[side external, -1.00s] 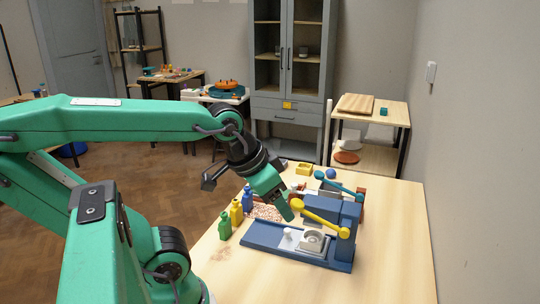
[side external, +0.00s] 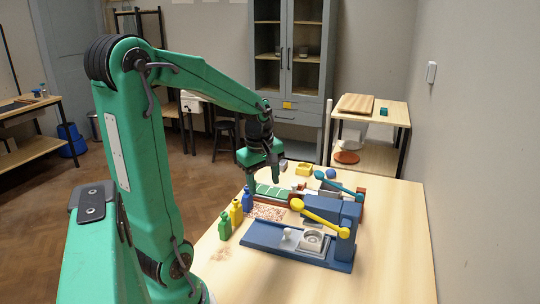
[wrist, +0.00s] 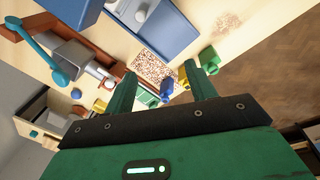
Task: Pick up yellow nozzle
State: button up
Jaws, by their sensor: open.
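The yellow nozzle (side external: 236,212), a small bottle-shaped piece, stands upright on the table between a green one (side external: 225,227) and a blue one (side external: 247,199). In the wrist view the yellow nozzle (wrist: 183,77) shows near the right finger, partly hidden by it, with the green piece (wrist: 208,57) and the blue piece (wrist: 166,88) on either side. My gripper (side external: 266,177) is open and empty, above the table behind the row of pieces. In the wrist view my gripper (wrist: 161,70) has its fingers well apart, with the blue piece between them.
A blue press with a yellow lever (side external: 321,217) stands to the right; a second one with a teal lever (side external: 343,187) is behind it. A speckled mat (side external: 266,212) lies beside the pieces. A yellow box (side external: 304,169) and blue ball (side external: 331,173) are at the back. The table front is clear.

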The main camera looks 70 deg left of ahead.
aim_at(236, 204)
jog(key=s+a+f+n, duration=0.1)
jog(key=a+f+n, duration=0.1)
jog(key=a+n, duration=0.2)
jog(key=s+a+f+n+g, duration=0.1)
jog(key=s+a+f+n, duration=0.1)
jog(key=a+f+n, duration=0.1)
jog(key=s+a+f+n+h, duration=0.1)
jog(key=a+f+n, duration=0.2)
jog(key=a+n, duration=0.1)
jog(key=shift+s+a+f+n+g, duration=0.15)
jog(key=shift+s+a+n+g, duration=0.15)
jog(key=shift+s+a+g, duration=0.15)
jog(key=shift+w+d+f, duration=0.1)
jog(key=shift+d+f, duration=0.05)
jog(key=shift+f, duration=3.75)
jog(key=shift+c, duration=0.5)
jog(key=c, duration=0.7)
